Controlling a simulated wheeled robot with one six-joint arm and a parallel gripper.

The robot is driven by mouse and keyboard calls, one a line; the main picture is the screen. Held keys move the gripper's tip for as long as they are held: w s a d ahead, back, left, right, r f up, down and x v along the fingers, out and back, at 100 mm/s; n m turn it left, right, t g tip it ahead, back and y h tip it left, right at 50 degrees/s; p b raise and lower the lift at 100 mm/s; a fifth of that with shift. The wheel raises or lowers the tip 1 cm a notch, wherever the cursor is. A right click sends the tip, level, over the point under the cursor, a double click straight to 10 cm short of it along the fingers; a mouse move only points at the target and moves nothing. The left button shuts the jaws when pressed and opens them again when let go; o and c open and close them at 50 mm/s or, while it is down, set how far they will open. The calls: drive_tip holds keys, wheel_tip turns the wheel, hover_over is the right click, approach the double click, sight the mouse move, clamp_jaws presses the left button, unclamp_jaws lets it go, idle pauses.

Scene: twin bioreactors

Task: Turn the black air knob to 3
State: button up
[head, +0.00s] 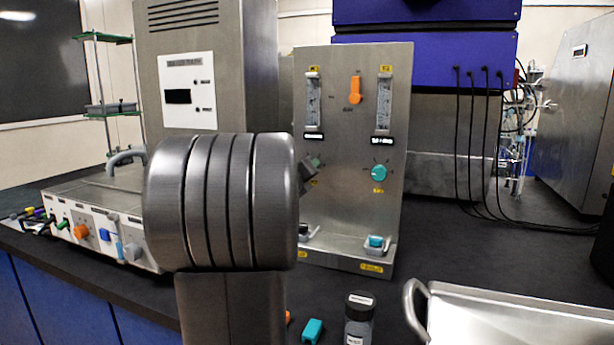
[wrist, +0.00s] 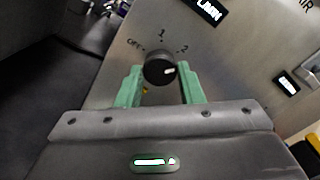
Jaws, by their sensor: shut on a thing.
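The black air knob (wrist: 160,69) shows in the wrist view on the steel panel, between the two green fingertips of my gripper (wrist: 161,84). My gripper is shut on the knob. The printed marks OFF, 1 and 2 run in an arc above the knob. A white mark on the knob's face lies to its right, past the 2. No printed 3 is visible. In the head view my arm hides most of the gripper, and I cannot make out the black knob there.
The steel panel (head: 349,215) also carries a teal knob (head: 379,173), an orange switch (head: 355,90) and two flow tubes. A small bottle (head: 360,318) and a steel tray (head: 520,318) stand on the dark bench in front. A controller box (head: 110,225) stands at left.

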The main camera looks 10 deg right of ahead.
drive_tip(key=shift+f+m+b, duration=0.2)
drive_tip(key=shift+m+b, duration=2)
drive_tip(key=shift+m, duration=2.8)
drive_tip(key=o, duration=1)
drive_tip(key=shift+r, duration=0.1)
drive_tip(key=shift+a, duration=0.1)
drive_tip(key=v, duration=1.3)
drive_tip(key=shift+s+a, duration=0.2)
drive_tip(key=shift+s, duration=0.15)
drive_tip(key=shift+w, duration=0.1)
drive_tip(key=x, duration=1.3)
drive_tip(key=shift+w+d, duration=0.3)
